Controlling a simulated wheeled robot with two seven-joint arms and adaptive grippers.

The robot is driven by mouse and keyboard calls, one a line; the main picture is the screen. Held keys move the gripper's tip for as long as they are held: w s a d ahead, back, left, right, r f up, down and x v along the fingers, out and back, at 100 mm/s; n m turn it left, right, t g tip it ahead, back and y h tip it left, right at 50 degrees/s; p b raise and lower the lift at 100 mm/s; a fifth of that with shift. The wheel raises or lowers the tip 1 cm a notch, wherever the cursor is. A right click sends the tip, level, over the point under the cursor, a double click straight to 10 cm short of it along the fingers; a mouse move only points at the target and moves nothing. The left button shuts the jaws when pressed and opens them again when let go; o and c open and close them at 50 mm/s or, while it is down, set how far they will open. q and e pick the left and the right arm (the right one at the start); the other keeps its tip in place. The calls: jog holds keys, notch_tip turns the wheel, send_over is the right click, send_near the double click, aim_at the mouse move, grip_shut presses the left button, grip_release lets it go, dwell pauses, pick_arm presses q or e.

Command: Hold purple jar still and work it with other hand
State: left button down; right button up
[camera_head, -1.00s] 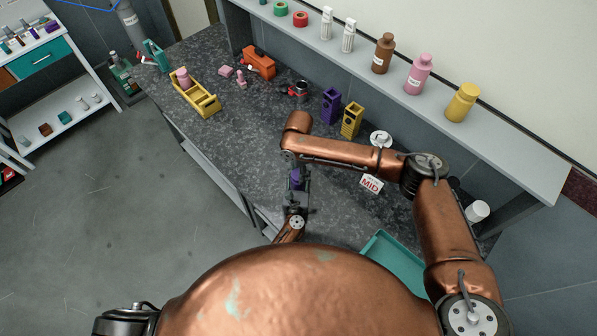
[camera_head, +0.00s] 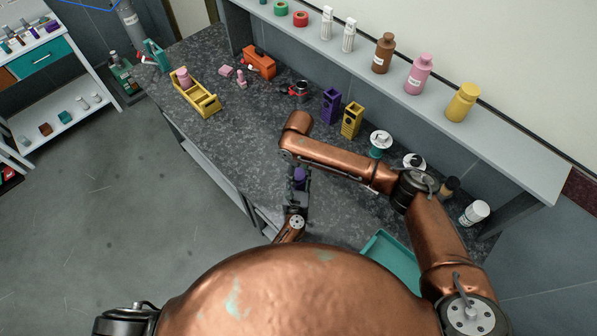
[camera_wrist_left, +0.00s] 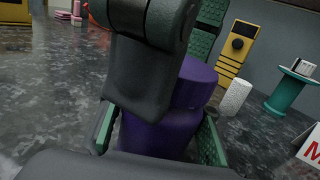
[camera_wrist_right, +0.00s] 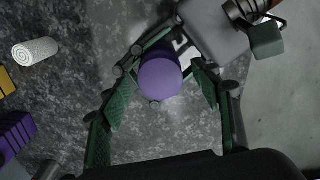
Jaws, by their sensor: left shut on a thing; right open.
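The purple jar (camera_head: 299,178) stands upright in my left gripper (camera_head: 298,192), below my right arm in the head view. In the left wrist view the jar (camera_wrist_left: 158,137) is between the green pads of my left gripper (camera_wrist_left: 160,138), which is shut on its body. Its wider lid (camera_wrist_left: 195,86) is partly hidden by a dark right-gripper finger. In the right wrist view my right gripper (camera_wrist_right: 163,95) is open, its green-padded fingers either side of the round purple lid (camera_wrist_right: 160,78) with gaps visible. The head view hides the right fingertips behind my arm.
Purple (camera_head: 331,104) and yellow (camera_head: 352,119) racks and a teal spool (camera_head: 377,152) stand behind my right forearm. A MID card (camera_wrist_left: 312,152) is close by. A teal tray (camera_head: 392,256) sits at front right.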

aim_at(298, 187)
notch_tip(298, 187, up, 12)
dwell(0.6)
pick_arm(q)
jog(key=c, duration=1.2)
grip_release()
jog(key=s, duration=0.8)
jog(key=s+a, duration=0.1)
jog(key=s, duration=0.3)
jog(key=shift+a, duration=0.1)
pick_arm(e)
jog(key=shift+s, duration=0.1)
